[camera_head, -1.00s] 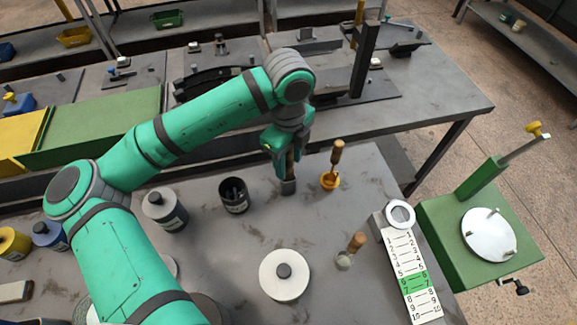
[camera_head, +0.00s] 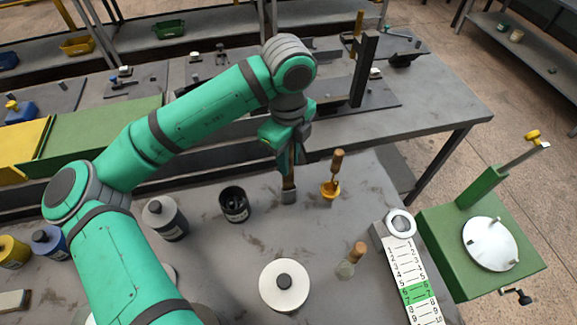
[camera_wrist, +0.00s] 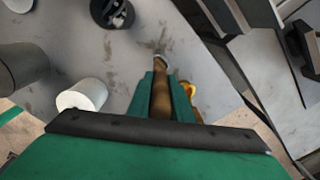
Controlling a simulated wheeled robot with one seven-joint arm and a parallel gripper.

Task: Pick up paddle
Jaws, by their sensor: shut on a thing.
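The paddle (camera_head: 289,193) has a brown wooden handle and a grey, flat lower end. It stands roughly upright at the back of the grey table. My gripper (camera_head: 287,164) is above it, with its green fingers shut on the handle. In the wrist view the handle of the paddle (camera_wrist: 160,97) lies between the two fingertips of my gripper (camera_wrist: 160,84), and its grey end points away. I cannot tell whether the lower end touches the table.
A white disc (camera_head: 284,287), a second wooden-handled tool (camera_head: 356,252) and a numbered chart (camera_head: 411,275) are nearer. Table between them is clear.

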